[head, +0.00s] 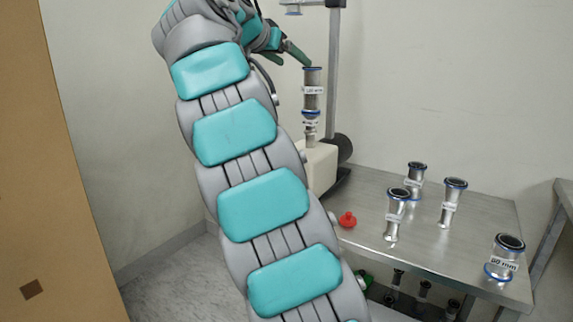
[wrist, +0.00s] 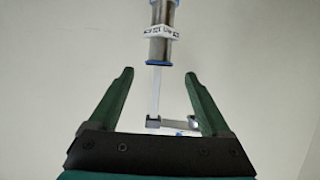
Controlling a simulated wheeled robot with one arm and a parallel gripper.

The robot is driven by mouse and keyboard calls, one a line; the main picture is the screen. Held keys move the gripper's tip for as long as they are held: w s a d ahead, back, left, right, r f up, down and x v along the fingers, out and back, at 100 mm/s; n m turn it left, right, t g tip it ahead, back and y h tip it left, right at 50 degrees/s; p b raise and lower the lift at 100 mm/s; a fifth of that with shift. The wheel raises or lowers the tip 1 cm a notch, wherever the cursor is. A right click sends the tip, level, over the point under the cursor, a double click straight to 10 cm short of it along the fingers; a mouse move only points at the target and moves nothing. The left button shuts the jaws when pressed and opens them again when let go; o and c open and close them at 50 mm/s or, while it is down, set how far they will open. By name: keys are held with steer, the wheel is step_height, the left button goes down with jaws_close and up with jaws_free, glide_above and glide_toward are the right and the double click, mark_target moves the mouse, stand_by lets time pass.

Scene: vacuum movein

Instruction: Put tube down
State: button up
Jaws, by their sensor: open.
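A metal tube (head: 312,88) with a white label and dark blue top rim stands upright on a smaller labelled metal piece, above the beige pump unit (head: 318,165). My gripper (head: 296,52) is at the upper middle, with a green fingertip close to the tube's top rim; whether they touch I cannot tell. In the wrist view my gripper (wrist: 159,76) is open, with nothing between its two green fingers. The labelled tube (wrist: 161,48) shows just beyond the fingertips, between them in the picture. My arm hides part of the table's left side.
Several metal tubes stand on the steel table (head: 375,185), including a labelled tube (head: 505,256) at the front right. A red knob-like piece (head: 347,220) lies near its left edge. A vertical post (head: 334,70) rises behind the pump. Smaller fittings (head: 424,290) sit on the lower shelf.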

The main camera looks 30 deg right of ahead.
steer(key=s+a+f+n+g+y, duration=0.1)
steer(key=s+a+f+n+y, duration=0.2)
steer(key=f, duration=0.5)
steer(key=s+a+f+n+g+y, duration=0.1)
steer(key=s+a+f+n, duration=0.15)
steer(key=s+f, duration=0.35)
steer(key=s+a+f+n+g+y, duration=0.1)
steer(key=s+a+f+n+y, duration=0.1)
steer(key=s+a+f, duration=0.5)
steer(key=s+a+f+n+g+y, duration=0.2)
steer(key=s+a+f, duration=0.6)
steer(key=s+f, duration=0.5)
steer(key=s+a+f+n+g+y, duration=0.1)
steer(key=s+a+f+n+y, duration=0.3)
steer(key=s+a+f, duration=0.4)
step_height(320, 180, down, 5)
steer(key=s, duration=0.2)
steer(key=shift+s+g, duration=0.3)
steer(key=shift+g, duration=0.1)
